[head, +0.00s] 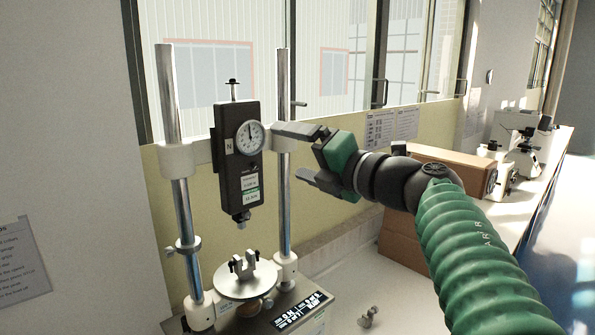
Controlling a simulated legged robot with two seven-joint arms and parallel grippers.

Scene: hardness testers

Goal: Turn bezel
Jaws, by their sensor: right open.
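The round dial with its bezel (250,136) sits on the upper front of a black gauge body (240,182). The gauge is mounted between two steel columns of a test stand. My right gripper (300,155) comes in from the right with its fingers spread and pointing left. Its upper finger reaches close to the dial's right side; I cannot tell whether it touches. Its lower finger is lower, near the right column. Nothing is seen between the fingers. My left gripper is not in the head view.
A round plate (245,281) with a small clamp stands below the gauge. A small metal part (368,316) lies on the white bench. A brown box (440,165) and microscopes (522,140) stand at the right back. Windows and a wall are behind.

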